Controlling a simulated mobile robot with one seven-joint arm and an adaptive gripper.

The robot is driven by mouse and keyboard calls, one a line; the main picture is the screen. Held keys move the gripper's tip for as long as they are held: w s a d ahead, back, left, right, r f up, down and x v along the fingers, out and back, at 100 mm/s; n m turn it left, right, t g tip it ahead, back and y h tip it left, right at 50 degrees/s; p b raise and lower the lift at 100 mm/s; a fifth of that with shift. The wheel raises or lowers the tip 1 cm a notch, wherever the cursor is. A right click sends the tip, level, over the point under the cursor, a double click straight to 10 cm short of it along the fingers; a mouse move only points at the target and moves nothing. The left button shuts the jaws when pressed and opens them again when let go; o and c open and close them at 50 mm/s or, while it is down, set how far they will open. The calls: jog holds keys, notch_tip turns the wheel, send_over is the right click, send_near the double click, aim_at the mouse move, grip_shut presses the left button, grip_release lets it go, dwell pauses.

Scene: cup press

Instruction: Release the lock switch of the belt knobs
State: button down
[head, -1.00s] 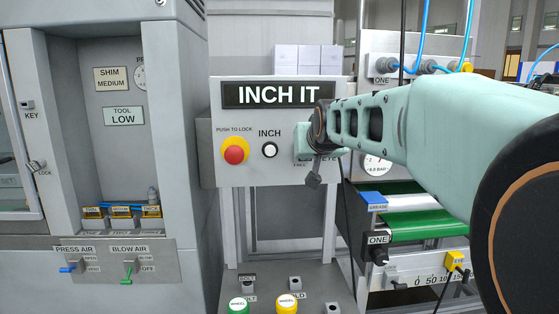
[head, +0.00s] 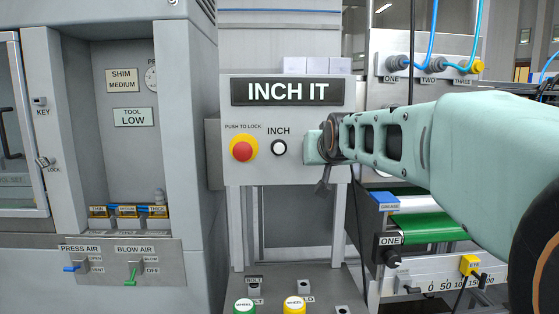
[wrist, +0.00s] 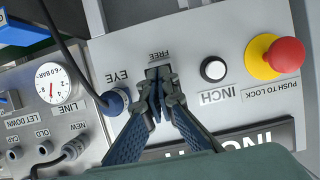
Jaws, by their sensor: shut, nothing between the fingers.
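In the wrist view, which is upside down, my gripper (wrist: 159,108) is shut, its fingertips close together at a small dark switch (wrist: 158,72) beside the FREE label (wrist: 158,55) on the grey panel. The fingers hide most of this switch, so its setting and any contact cannot be told. In the head view, my arm's end covers that part of the INCH IT panel (head: 239,169). A black belt knob (head: 391,258) marked ONE sits below the green belt.
The white INCH button (wrist: 214,69) and red push-to-lock button (wrist: 286,55) are beside the FREE label. The blue EYE plug (wrist: 116,102) with its black cable is on the other side. A pressure gauge (wrist: 54,84) lies beyond it.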

jog(key=shift+f+b, duration=0.7)
jog(key=shift+r, duration=0.15)
dwell(0.4)
